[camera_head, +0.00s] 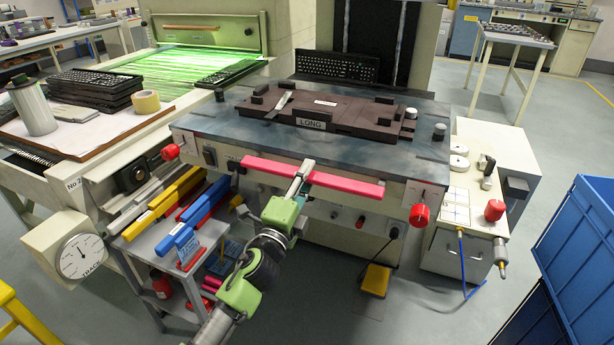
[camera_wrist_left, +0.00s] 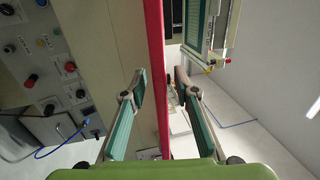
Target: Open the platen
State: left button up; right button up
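A printing machine has a bluish-grey bed (camera_head: 225,125) with a dark brown plate (camera_head: 340,112) on it, labelled LONG. A long pink bar (camera_head: 345,184) runs along the front of the machine below the bed. My left gripper (camera_head: 303,172) is at the middle of this bar. In the left wrist view, the pink bar (camera_wrist_left: 156,60) passes between the two fingers of the left gripper (camera_wrist_left: 160,85). The fingers are apart, with a gap showing beside the bar, so the gripper looks open around it. My right gripper is not in view.
Red knobs (camera_head: 420,215) stand at the machine's front corners. A black keyboard (camera_head: 337,67) lies behind the bed. A small cart with coloured bars (camera_head: 170,200) is at the left, blue crates (camera_head: 585,245) at the right. A yellow pedal (camera_head: 375,280) sits on the floor.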

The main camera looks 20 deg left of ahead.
pick_arm(q)
jog(key=v, duration=1.2)
dwell(0.4)
